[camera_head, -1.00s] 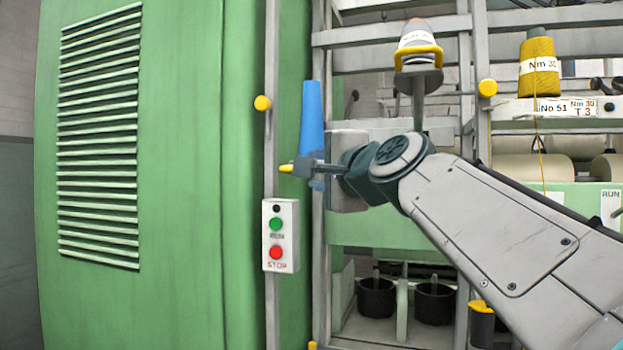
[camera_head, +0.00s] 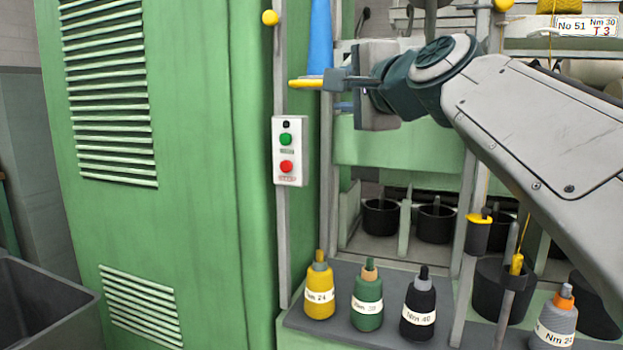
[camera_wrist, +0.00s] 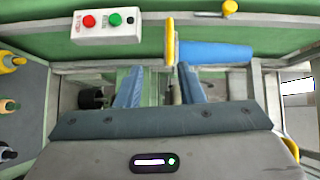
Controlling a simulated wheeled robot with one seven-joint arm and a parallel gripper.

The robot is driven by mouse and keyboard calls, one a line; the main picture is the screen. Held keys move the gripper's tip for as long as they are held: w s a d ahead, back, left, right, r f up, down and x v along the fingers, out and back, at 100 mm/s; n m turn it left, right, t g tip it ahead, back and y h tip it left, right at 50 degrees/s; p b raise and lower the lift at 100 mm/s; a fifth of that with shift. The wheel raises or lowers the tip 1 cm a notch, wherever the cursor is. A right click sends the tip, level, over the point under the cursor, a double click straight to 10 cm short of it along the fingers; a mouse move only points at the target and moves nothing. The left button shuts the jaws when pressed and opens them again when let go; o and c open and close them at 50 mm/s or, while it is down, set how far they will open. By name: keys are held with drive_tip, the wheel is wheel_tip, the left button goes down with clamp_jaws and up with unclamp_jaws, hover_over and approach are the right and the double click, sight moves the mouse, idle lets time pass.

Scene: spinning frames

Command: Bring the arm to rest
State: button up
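My gripper (camera_head: 328,80) is at the end of my raised arm, in front of the spinning frame. In the wrist view its two blue fingers (camera_wrist: 160,88) stand apart with nothing between them, so it is open and empty. A yellow bar (camera_head: 303,84) sticks out just left of the fingertips in the head view. In the wrist view the yellow bar (camera_wrist: 171,42) lies beyond the fingers. A blue tube (camera_head: 320,40) stands upright right above the bar, and it also shows in the wrist view (camera_wrist: 215,52).
A control box (camera_head: 290,150) with green and red buttons hangs on the post below left. A green cabinet (camera_head: 190,220) fills the left. Yellow, green and black bobbins (camera_head: 367,300) stand on a grey shelf below. A dark bin (camera_head: 45,310) is at lower left.

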drive_tip(key=s+d+f+n+g+h+p, duration=0.2)
drive_tip(key=s+f+n+g+p, duration=0.15)
drive_tip(key=f+p, duration=0.35)
drive_tip(key=s+d+f+n+g+h+p, duration=0.1)
drive_tip(key=s+f+n+g+p, duration=0.2)
drive_tip(key=f+p, duration=0.35)
drive_tip(key=s+d+f+n+g+h+p, duration=0.3)
drive_tip(key=s+d+f+n+g+p, duration=0.2)
drive_tip(key=s+f+p, duration=0.4)
drive_tip(key=s+f+n+g, duration=0.1)
drive_tip(key=s+f+g, duration=0.1)
drive_tip(key=s, duration=0.3)
drive_tip(key=shift+d+f+h, duration=0.2)
drive_tip(key=shift+f+h, duration=0.1)
drive_tip(key=shift+f, duration=0.05)
